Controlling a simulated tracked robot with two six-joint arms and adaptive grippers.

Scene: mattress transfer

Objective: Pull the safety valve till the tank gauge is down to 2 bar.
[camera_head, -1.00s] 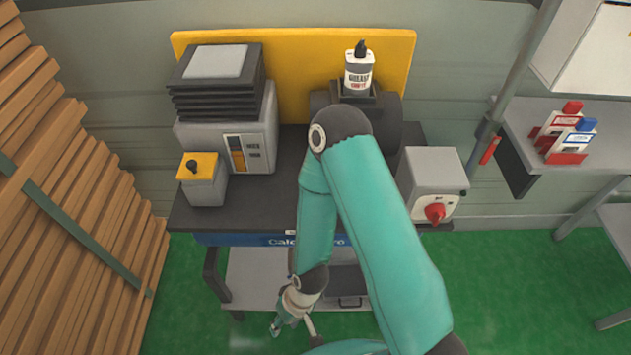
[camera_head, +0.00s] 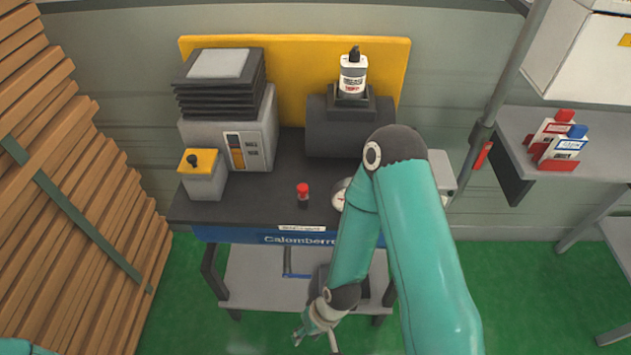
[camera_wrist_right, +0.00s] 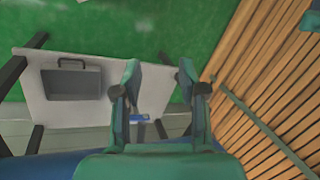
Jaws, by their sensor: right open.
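A small red-capped fitting (camera_head: 303,193), which looks like the safety valve, stands upright on the dark bench top. A round white gauge (camera_head: 339,194) is just right of it, partly hidden by my right arm; its reading is too small to tell. My right gripper (camera_head: 312,338) hangs low in front of the bench, below and apart from the valve. In the right wrist view the same gripper (camera_wrist_right: 159,72) has its two fingers apart with nothing between them. My left gripper is not in view.
A lower shelf (camera_head: 255,280) lies beneath, with a grey toolbox (camera_wrist_right: 72,84). Wooden slats (camera_head: 70,210) are stacked at left. A side table (camera_head: 600,140) stands right.

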